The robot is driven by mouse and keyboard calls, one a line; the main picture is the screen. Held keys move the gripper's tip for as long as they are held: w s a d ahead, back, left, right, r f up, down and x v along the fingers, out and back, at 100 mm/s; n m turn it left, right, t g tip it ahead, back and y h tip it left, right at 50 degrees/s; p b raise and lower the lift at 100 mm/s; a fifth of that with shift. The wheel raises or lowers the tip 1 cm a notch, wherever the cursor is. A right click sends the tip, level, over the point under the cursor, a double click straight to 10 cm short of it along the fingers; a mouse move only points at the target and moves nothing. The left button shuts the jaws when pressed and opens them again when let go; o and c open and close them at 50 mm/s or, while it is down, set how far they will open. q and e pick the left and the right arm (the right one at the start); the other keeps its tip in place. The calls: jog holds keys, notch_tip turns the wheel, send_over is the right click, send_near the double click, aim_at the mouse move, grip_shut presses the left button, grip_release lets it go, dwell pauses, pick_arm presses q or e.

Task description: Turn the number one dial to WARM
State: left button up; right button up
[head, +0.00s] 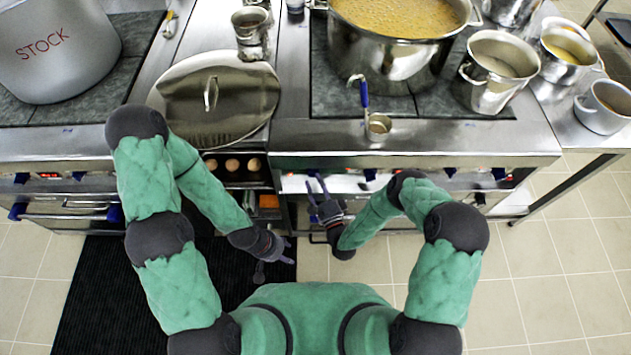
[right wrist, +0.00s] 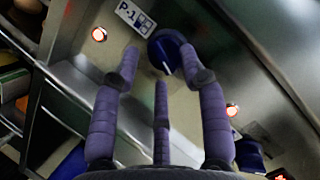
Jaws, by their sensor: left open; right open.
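In the right wrist view, a round blue dial (right wrist: 174,47) with a white pointer mark sits on the steel stove front, beside a label reading P-1 (right wrist: 135,17). My right gripper (right wrist: 160,62) is open, with its outer purple fingers on either side of the dial; I cannot tell whether they touch it. In the head view my right gripper (head: 317,188) is at the stove front, and the dial is not clearly visible there. My left gripper (head: 288,251) is open and empty, in front of the oven and away from the dials.
Red lights (right wrist: 99,34) and another blue dial (right wrist: 249,153) lie on the same panel. A large soup pot (head: 385,60) and a ladle (head: 378,125) are on the stove above. A stockpot marked STOCK (head: 60,45) is at left. The tiled floor at right is clear.

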jog(key=shift+w+a+r, duration=0.1)
jog(key=shift+w+a, duration=0.1)
jog(key=shift+w, duration=0.35)
grip_shut()
jog(key=shift+r, duration=0.1)
